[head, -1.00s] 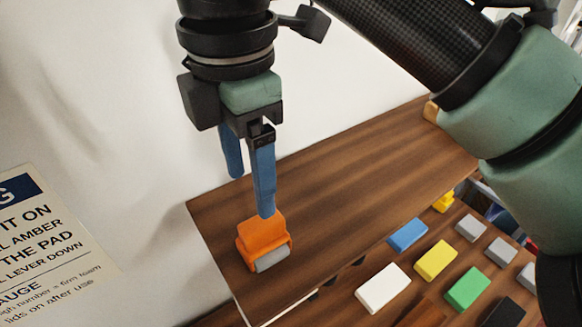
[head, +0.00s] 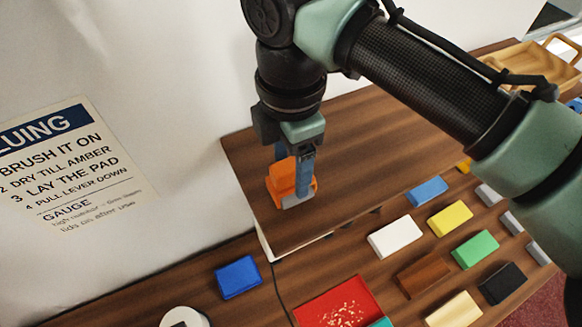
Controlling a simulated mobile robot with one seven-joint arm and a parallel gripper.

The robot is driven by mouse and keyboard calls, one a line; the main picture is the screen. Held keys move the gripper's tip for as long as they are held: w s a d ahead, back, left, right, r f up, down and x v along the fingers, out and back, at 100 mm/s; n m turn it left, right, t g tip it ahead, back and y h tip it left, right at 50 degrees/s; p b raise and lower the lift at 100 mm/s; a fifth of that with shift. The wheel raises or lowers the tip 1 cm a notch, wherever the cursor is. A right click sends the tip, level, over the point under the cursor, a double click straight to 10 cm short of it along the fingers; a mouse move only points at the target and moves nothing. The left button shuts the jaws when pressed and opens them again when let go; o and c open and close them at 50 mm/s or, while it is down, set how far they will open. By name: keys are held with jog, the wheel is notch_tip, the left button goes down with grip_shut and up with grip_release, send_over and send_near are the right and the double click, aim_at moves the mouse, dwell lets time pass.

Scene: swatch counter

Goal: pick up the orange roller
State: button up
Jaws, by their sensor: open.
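The orange roller (head: 282,178), with an orange body and a grey cylinder at its front, sits near the left end of a raised brown wooden shelf (head: 350,125). My gripper (head: 294,188), with two blue fingers, points down at the roller. Its fingers are open and lowered to the roller's height. The near finger overlaps the roller's right side in the picture, and the far finger shows behind the orange body. I cannot tell whether either finger touches it.
Below the shelf, several coloured blocks lie on the lower counter, including a white block (head: 395,237) and a blue block (head: 238,278). A red tray (head: 338,305) is at the bottom. A wall sign (head: 70,165) hangs left. A wooden tray (head: 535,70) stands far right.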

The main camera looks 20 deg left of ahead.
aim_at(290, 165)
grip_shut()
jog(key=shift+r, duration=0.1)
dwell(0.4)
notch_tip(290, 165, up, 10)
jog(key=b, duration=0.3)
jog(key=c, duration=0.8)
grip_release()
grip_shut()
jog(key=shift+s, duration=0.1)
